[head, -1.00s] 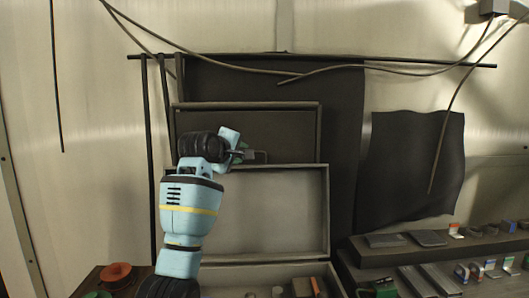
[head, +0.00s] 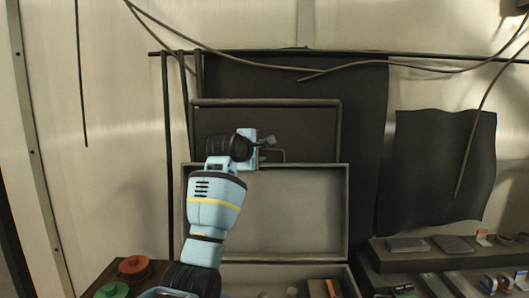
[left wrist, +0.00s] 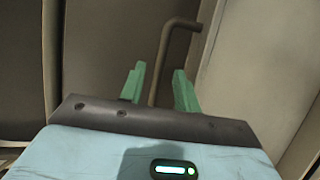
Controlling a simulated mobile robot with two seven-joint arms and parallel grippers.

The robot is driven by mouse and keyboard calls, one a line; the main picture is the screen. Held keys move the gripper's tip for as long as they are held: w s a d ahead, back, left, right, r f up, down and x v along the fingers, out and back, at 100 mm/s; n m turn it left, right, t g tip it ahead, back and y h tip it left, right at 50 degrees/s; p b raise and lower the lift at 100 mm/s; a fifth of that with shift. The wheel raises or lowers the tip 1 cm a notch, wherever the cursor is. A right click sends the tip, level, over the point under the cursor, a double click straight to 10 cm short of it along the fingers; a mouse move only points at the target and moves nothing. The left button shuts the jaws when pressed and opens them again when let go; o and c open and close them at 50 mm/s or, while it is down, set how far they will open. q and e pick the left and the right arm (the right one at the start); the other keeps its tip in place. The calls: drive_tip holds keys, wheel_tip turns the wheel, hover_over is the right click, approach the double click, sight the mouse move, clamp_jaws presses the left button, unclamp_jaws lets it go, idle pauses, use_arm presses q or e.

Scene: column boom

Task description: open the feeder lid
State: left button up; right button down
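The feeder lid (head: 300,212) stands raised at the back of its box in the head view, its pale inner face towards me. A thin bent handle (head: 283,152) shows at its top edge. My left gripper (head: 266,143) is at the handle, above the lid's top edge. In the left wrist view, the green fingers (left wrist: 159,88) are apart, with the handle bar (left wrist: 165,55) between them and small gaps visible beside it. The bar's lower end is hidden behind my gripper body. My right gripper is not in view.
The open box (head: 240,276) below the lid holds several small items, including an orange-edged one (head: 331,288). A dark framed panel (head: 315,125) stands behind. Shelves with small boxes (head: 420,262) are at right; red and green spools (head: 133,266) at lower left. Cables hang above.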

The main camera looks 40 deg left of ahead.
sight(263, 151)
use_arm(q)
drive_tip(key=shift+x, duration=1.6)
clamp_jaws()
